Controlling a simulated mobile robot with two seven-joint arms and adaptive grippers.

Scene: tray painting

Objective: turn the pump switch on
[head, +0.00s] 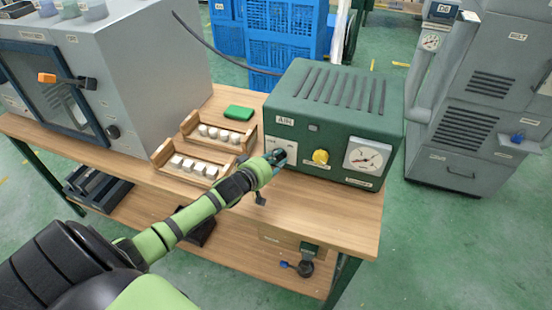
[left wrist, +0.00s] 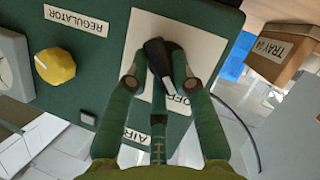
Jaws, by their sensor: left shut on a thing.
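The green pump box (head: 325,105) with an "AIR" label stands on the wooden table. Its pale switch plate (head: 289,146) is on the left of its front face, partly hidden by my left gripper (head: 278,158). In the left wrist view, the black switch lever (left wrist: 157,52) stands out from the plate (left wrist: 196,45). My left gripper (left wrist: 160,78) is shut on the lever, one finger on each side. The word "OFF" shows partly beside the right finger. My right gripper is not in view.
A yellow regulator knob (head: 320,156) and a round gauge (head: 367,158) are right of the switch. Two wooden trays (head: 160,152) of white pieces and a green block (head: 239,112) lie to the left. A grey cabinet (head: 150,80) stands beyond them. Bare table lies before the pump.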

